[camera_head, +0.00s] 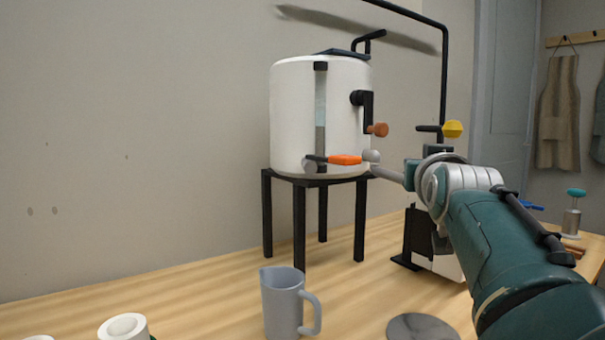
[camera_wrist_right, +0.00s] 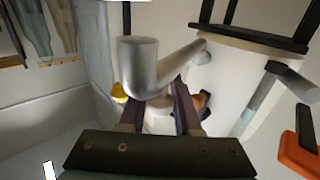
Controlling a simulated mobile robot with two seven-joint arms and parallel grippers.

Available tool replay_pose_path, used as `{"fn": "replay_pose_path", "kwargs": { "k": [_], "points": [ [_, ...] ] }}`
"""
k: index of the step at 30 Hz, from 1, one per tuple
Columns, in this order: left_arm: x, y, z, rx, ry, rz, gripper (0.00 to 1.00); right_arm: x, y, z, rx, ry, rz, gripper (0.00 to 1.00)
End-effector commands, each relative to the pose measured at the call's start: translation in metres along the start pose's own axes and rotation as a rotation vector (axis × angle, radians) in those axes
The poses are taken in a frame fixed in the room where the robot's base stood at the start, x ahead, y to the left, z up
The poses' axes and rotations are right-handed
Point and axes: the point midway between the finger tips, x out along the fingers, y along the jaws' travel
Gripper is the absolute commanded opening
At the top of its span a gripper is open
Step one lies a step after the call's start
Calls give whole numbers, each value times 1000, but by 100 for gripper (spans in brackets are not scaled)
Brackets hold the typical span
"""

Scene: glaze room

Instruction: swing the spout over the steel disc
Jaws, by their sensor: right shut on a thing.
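The grey metal spout (camera_head: 388,174) comes out of a ball joint low on the right of the white tank (camera_head: 290,110). It points right, to my right gripper (camera_head: 415,172). In the right wrist view the spout (camera_wrist_right: 138,68) ends in a wide round mouth, with a small pale knob (camera_wrist_right: 159,107) below it. My right gripper (camera_wrist_right: 160,108) is shut on the spout, apparently at this knob. Its fingertips are partly hidden in both views. The steel disc (camera_head: 421,328) lies on the table at the bottom, below the spout and clear of it. My left gripper is not in view.
The tank stands on a black frame (camera_head: 299,225). It carries an orange lever (camera_head: 345,160) and a brown knob (camera_head: 377,130). A yellow knob (camera_head: 453,129) is close to my right wrist. A grey-blue jug (camera_head: 282,305) stands left of the disc; a white cup (camera_head: 122,327) is farther left.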

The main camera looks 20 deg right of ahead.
Motion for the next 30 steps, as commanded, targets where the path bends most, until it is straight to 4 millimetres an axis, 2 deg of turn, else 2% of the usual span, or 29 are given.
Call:
{"fn": "replay_pose_path", "kwargs": {
  "k": [12, 13, 18, 21, 30],
  "points": [
    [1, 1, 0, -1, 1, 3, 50, 1, -3, 2, 0, -6, -2, 0],
    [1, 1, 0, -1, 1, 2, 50, 1, -3, 2, 0, -6, -2, 34],
    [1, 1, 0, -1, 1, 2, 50, 1, -2, 1, 0, -5, -2, 53],
    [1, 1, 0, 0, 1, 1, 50, 1, -2, 1, 0, -4, -1, 62],
    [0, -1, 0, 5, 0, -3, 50, 1, -1, 0, -1, -3, 0, 62]
  ]
}}
